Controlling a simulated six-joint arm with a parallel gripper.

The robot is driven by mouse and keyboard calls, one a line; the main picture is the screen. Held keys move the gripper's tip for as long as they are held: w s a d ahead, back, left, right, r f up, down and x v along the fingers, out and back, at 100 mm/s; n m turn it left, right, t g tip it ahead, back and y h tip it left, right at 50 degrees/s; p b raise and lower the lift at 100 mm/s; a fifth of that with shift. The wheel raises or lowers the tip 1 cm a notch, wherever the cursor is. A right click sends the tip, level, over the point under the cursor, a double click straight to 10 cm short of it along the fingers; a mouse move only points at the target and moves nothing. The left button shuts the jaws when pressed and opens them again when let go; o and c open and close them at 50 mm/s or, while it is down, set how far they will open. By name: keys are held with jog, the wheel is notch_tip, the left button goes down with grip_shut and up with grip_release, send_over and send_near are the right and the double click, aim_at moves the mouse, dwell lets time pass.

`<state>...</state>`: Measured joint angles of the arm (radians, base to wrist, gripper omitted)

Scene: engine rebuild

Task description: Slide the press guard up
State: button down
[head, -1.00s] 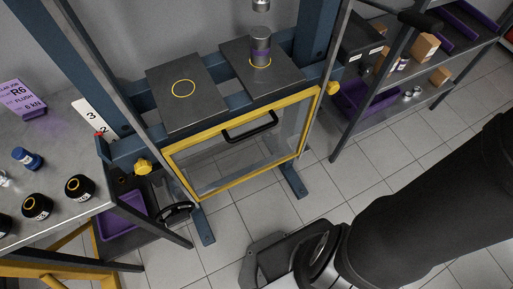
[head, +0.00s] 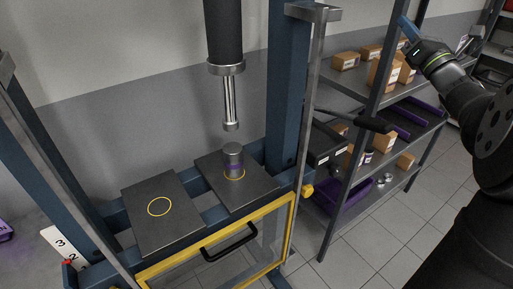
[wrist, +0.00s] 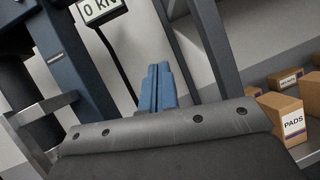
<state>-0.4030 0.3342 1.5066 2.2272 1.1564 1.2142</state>
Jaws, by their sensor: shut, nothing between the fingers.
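The press guard (head: 288,232) is a clear panel in a yellow frame with a black handle (head: 229,242). In the head view it sits low on the front of the blue press, below the two dark plates, and its lower part is cut off by the picture edge. My gripper (head: 404,24) is at the upper right of the head view, well away from the guard and handle. Its blue fingers (wrist: 157,88) are closed together and empty in the wrist view. The guard is not in the wrist view.
A metal cylinder (head: 233,158) stands on the right press plate (head: 262,187) under the press ram (head: 230,100). The left plate (head: 139,228) is bare. A shelf rack (head: 345,73) with cardboard boxes stands at the right. A display (wrist: 99,8) shows in the wrist view.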

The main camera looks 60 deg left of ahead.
jog(key=w+d+f+m+h, duration=0.1)
jog(key=d+f+h, duration=0.3)
jog(key=f, duration=0.9)
jog(key=w+d+f+m+h, duration=0.15)
jog(key=d+f, duration=0.35)
jog(key=f, duration=0.8)
jog(key=s+a+f+n+g+h, duration=0.25)
jog(key=s+f+n+g, duration=0.2)
jog(key=s, duration=0.35)
jog(key=s+a+f+n+g+h, duration=0.1)
jog(key=s+a+f+n+g, duration=0.3)
jog(key=s, duration=0.5)
jog(key=s+d+f+n+g+h, duration=0.2)
jog(key=s+f+n+h, duration=0.25)
jog(key=s, duration=0.45)
jog(key=s+d+f+n+g+h, duration=0.25)
jog(key=s+f+n, duration=0.25)
jog(key=s, duration=0.4)
jog(key=s+a+f, duration=0.2)
jog(key=s+a, duration=0.4)
jog(key=s, duration=0.1)
jog(key=shift+s+f+g, duration=0.15)
jog(key=shift+s+g, duration=0.15)
